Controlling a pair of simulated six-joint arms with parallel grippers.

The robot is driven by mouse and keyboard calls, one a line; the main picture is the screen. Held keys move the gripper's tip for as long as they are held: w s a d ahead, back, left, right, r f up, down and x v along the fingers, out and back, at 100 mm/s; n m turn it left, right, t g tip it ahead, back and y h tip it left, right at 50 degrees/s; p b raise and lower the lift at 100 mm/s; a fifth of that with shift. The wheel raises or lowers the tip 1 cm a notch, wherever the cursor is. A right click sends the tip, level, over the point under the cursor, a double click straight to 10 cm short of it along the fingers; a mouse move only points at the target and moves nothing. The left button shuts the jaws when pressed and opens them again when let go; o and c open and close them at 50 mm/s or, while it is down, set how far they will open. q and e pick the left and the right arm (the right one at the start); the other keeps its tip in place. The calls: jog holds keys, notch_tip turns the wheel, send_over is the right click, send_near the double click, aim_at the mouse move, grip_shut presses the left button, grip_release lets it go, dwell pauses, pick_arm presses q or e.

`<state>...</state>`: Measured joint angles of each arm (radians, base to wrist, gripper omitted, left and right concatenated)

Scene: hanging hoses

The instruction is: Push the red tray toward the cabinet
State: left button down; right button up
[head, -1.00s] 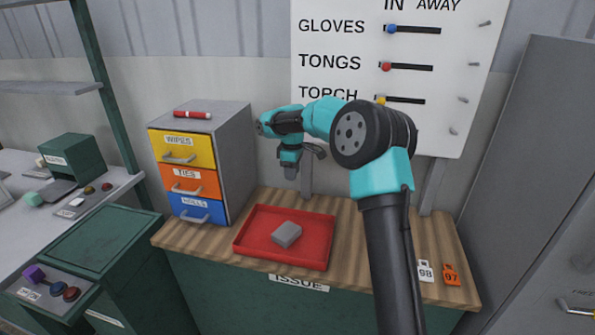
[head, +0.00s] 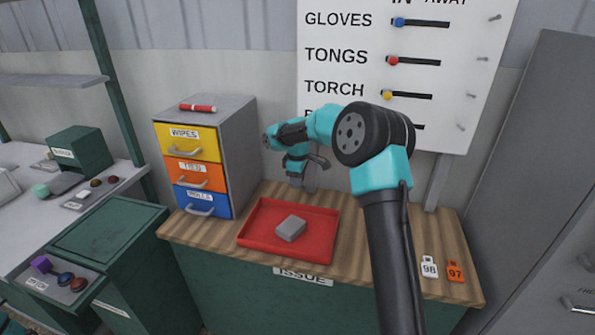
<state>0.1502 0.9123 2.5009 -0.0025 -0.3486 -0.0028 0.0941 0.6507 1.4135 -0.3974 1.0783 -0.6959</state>
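The red tray (head: 256,240) lies flat on the wooden counter, with a grey block (head: 290,228) inside it. The cabinet (head: 235,140) stands on the counter to the left of the tray, with yellow, orange and blue drawers, all shut. A strip of wood shows between the cabinet and the tray. My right gripper (head: 295,180) is above the back edge of the tray and points down; it looks apart from the tray. Its fingers are too small and dark to tell whether they are open. My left gripper is not in view.
A red marker (head: 198,108) lies on top of the cabinet. Tags 98 (head: 429,268) and 97 (head: 455,271) lie at the counter's right front. A sign board (head: 400,60) hangs behind my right arm. A tall grey locker (head: 530,170) stands at the right.

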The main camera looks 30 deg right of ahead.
aim_at(298, 205)
notch_tip(298, 205, down, 11)
jog(key=shift+f, duration=0.2)
dwell(0.3)
jog(key=shift+c, duration=0.3)
grip_shut()
